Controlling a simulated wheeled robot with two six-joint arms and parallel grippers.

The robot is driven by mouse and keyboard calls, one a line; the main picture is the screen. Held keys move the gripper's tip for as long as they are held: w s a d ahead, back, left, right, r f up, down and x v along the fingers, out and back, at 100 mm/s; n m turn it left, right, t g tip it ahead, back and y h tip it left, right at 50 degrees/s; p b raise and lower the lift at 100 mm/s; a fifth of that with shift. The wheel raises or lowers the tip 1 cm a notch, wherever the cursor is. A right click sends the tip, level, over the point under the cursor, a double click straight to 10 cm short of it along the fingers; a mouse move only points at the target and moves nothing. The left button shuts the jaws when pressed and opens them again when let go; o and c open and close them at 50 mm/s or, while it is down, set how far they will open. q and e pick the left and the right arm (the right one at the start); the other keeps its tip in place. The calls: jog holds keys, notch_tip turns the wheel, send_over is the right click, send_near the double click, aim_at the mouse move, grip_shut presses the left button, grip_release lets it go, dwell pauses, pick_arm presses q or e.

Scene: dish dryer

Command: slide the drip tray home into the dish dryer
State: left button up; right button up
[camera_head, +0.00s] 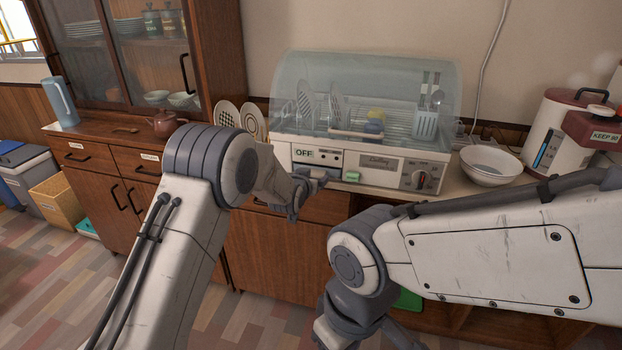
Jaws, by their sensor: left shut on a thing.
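The dish dryer (372,165) stands on the counter, a white unit with a clear domed lid that is down over the dishes. The drip tray (317,173) shows as a small blue-grey piece at the lower left of the dryer's front, sticking out towards me. My left gripper (303,186) is shut on its front end. The gripper hides part of the tray, and how far the tray sits inside is hard to tell. My right arm crosses the lower right, and its gripper fingers are out of the picture.
White bowls (490,165) and a water dispenser (570,135) stand right of the dryer. Plates (229,115) lean at its left. A teapot (163,124) and a blue jug (61,101) stand on the left cabinet. Bins (33,172) line the left wall.

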pick_arm(q)
jog(key=shift+w+d, duration=0.2)
jog(key=shift+w, duration=0.3)
jog(key=o, duration=1.4)
jog(key=shift+c, duration=0.2)
